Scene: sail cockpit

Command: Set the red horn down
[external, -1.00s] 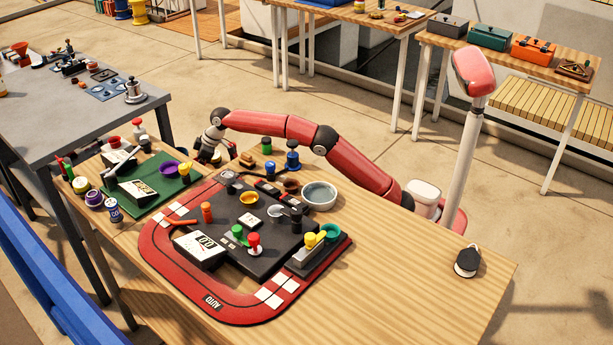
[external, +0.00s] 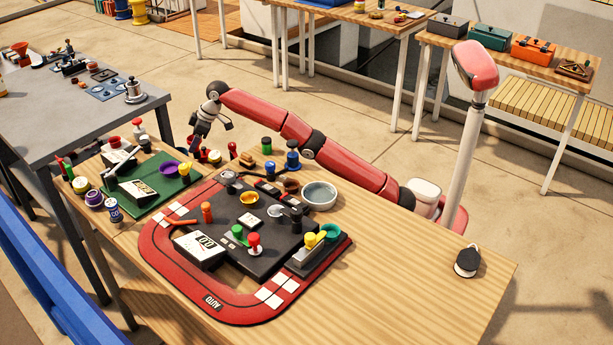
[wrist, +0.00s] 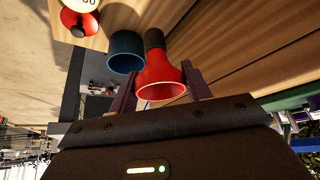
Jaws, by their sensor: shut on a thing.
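The red horn (wrist: 160,78) shows in the wrist view with its flared mouth toward the camera and its dark end pointing away. My gripper (wrist: 158,82) is shut on it, with one dark finger at each side. In the external view my gripper (external: 195,140) points down above the far edge of the wooden table, behind the green board. The horn cannot be made out clearly there. Whether its dark end touches anything cannot be told.
A blue cup (wrist: 126,50) is close beside the horn in the wrist view. The green board (external: 160,195) and red track board (external: 165,275) carry several small objects.

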